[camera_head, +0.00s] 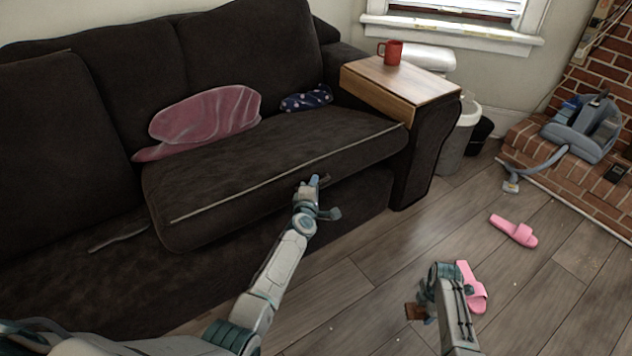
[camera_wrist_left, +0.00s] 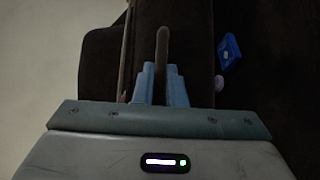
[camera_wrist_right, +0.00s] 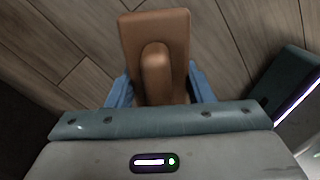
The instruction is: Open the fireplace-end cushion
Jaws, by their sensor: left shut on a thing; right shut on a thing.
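The fireplace-end cushion (camera_head: 270,165) is a long dark seat cushion at the right end of the dark sofa, with a pale line along its front. It stands higher than the seat to its left. My left gripper (camera_head: 312,184) is at the middle of its front face, shut on a small greyish-brown tab or handle (camera_wrist_left: 162,50). How the handle joins the cushion is hard to see. My right gripper (camera_head: 425,308) is low above the floor, away from the sofa. It is shut on a brown block-like piece with a rounded raised part (camera_wrist_right: 155,35).
A pink blanket (camera_head: 208,115) and a dark dotted cloth (camera_head: 306,98) lie on the cushion. A red mug (camera_head: 392,52) stands on the wooden armrest tray (camera_head: 385,82). Pink slippers (camera_head: 514,231) lie on the floor. A blue item (camera_wrist_left: 230,51) shows in the left wrist view.

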